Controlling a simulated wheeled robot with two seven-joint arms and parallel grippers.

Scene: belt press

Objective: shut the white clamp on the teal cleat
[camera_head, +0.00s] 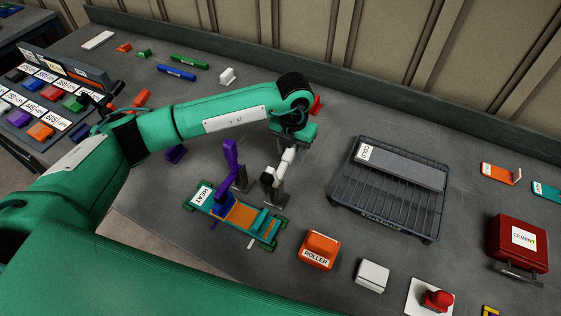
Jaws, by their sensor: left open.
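The white clamp (282,168) stands on a grey post behind the right part of the heat press. Its white lever leans up and to the right, and a dark joint shows lower left. The teal cleat (262,221) is a raised bar across the orange belt (240,215), in front of the clamp. I cannot tell a contact between clamp and cleat. My left gripper (293,147) points down at the top of the white lever, open; its fingertips are small and partly merged with the lever. My right gripper is not in view.
A purple clamp (231,155) stands close left of the white one. A dark wire rack (385,208) with a "COLD" bar lies to the right. An orange roller (319,250), a white block (372,276) and a red button (437,299) line the front. Bare bench lies behind the rack.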

